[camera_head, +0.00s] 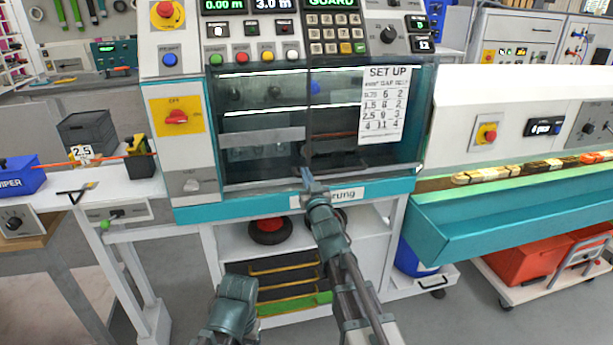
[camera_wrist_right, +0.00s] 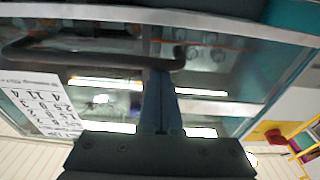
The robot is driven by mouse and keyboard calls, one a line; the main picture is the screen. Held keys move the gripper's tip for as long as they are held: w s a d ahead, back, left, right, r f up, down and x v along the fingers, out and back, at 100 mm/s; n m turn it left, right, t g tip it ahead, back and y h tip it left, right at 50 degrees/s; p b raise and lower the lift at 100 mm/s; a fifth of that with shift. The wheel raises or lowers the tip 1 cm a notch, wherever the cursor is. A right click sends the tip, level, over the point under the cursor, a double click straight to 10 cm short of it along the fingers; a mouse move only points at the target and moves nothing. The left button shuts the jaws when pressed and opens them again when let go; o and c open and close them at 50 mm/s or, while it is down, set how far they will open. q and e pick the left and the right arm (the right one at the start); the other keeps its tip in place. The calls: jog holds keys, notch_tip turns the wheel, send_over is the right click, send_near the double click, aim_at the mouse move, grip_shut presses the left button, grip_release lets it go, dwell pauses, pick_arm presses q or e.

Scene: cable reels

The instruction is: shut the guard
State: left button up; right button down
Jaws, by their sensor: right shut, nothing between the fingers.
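The guard (camera_head: 265,155) is a clear, dark-tinted panel across the front of the machine, above its teal base. A white SET UP sheet (camera_head: 384,104) shows at its upper right. In the wrist view the guard (camera_wrist_right: 225,65) fills much of the picture, with a dark bar handle (camera_wrist_right: 85,42) across it. My right gripper (camera_head: 307,175) is at the guard's lower edge in the head view. In the wrist view its fingers (camera_wrist_right: 160,80) are together and empty, close to the handle's end; I cannot tell whether they touch.
A control panel (camera_head: 290,30) with a GUARD display sits above the guard. A white column with a red knob (camera_head: 176,117) stands at its left. A teal trough (camera_head: 510,215) extends to the right. A shelf (camera_head: 235,240) with a reel lies below.

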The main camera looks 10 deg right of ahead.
pick_arm(q)
notch_tip(320, 180, down, 4)
jog(key=shift+f+b, duration=0.1)
jog(key=shift+b, duration=1.15)
pick_arm(e)
notch_tip(320, 180, down, 4)
jog(key=shift+f, duration=0.1)
